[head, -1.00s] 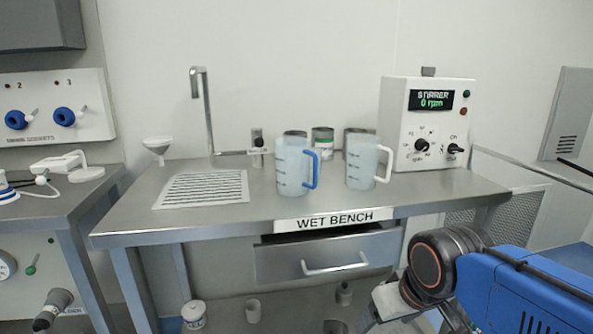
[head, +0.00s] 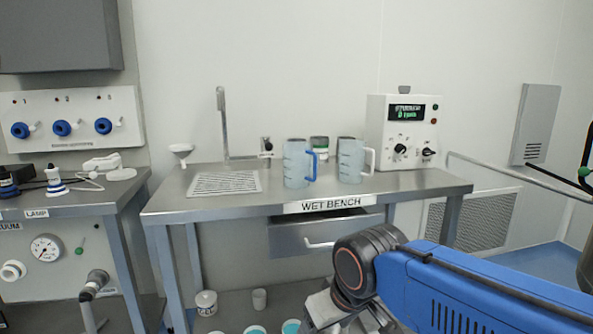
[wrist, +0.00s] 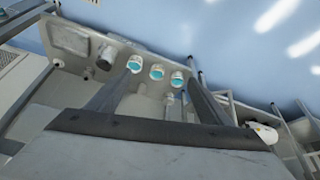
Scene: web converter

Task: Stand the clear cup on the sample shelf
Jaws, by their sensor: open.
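I cannot tell for sure which thing is the clear cup. A small pale cup-like vessel (head: 259,299) stands upright on the shelf under the wet bench in the head view. Two translucent jugs stand on the bench top, one with a blue handle (head: 296,165) and one with a white handle (head: 350,162). No shelf in view is labelled as the sample shelf. In the wrist view my gripper (wrist: 161,68) is open, with nothing between its fingers. Several tubs with teal tops (wrist: 157,73) show beyond the fingertips, apart from them.
The wet bench (head: 205,208) carries a drain grid (head: 225,183), a tap (head: 222,125), a funnel (head: 181,152) and a stirrer box (head: 402,135). A lidded tub (head: 206,303) stands on its under-shelf. The lamp bench (head: 75,205) is at left; open floor (head: 525,262) is at right.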

